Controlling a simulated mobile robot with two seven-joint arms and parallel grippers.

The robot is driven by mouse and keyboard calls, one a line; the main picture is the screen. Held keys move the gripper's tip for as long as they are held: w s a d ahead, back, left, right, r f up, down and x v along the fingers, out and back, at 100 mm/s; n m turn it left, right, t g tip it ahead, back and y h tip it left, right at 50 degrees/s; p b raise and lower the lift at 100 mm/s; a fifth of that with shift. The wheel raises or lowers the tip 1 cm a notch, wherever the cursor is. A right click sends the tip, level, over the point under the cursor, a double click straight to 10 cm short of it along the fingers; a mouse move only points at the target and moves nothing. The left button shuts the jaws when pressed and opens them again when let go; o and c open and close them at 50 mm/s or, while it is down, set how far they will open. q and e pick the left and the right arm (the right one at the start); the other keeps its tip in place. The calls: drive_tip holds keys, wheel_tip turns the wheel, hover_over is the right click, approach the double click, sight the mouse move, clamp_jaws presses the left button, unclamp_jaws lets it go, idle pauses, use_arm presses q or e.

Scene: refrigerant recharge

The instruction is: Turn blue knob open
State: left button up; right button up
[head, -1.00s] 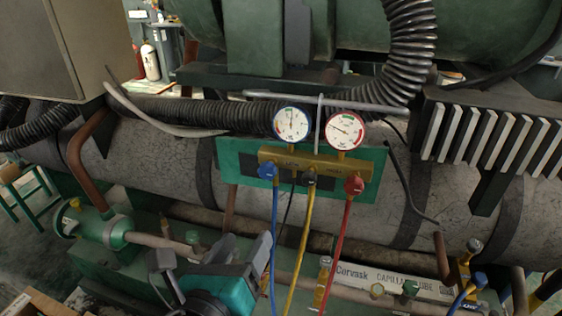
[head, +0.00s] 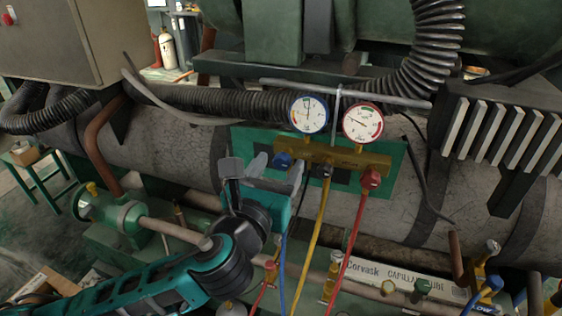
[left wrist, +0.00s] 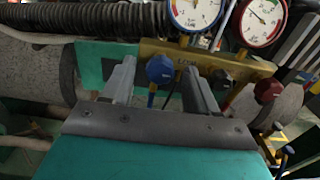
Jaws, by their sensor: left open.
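The blue knob (head: 282,160) is on the left end of a brass gauge manifold (head: 335,155), below the blue-rimmed gauge (head: 309,114). My left gripper (head: 258,166) is just left of and below the knob, its fingers pointing at the manifold. In the left wrist view the blue knob (left wrist: 160,69) shows between the two spread fingers, nearer the left one. The left gripper (left wrist: 158,88) is open, and I see no contact with the knob. The right gripper is not in view.
A red knob (head: 371,178) and red-rimmed gauge (head: 362,123) are on the manifold's right side. Blue, yellow (head: 313,240) and red hoses hang below it. A grey bar (head: 345,92) runs above the gauges. A large grey pipe (head: 180,160) lies behind.

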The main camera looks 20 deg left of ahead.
use_arm(q)
drive_tip(key=shift+w, duration=0.95)
drive_tip(key=c, duration=1)
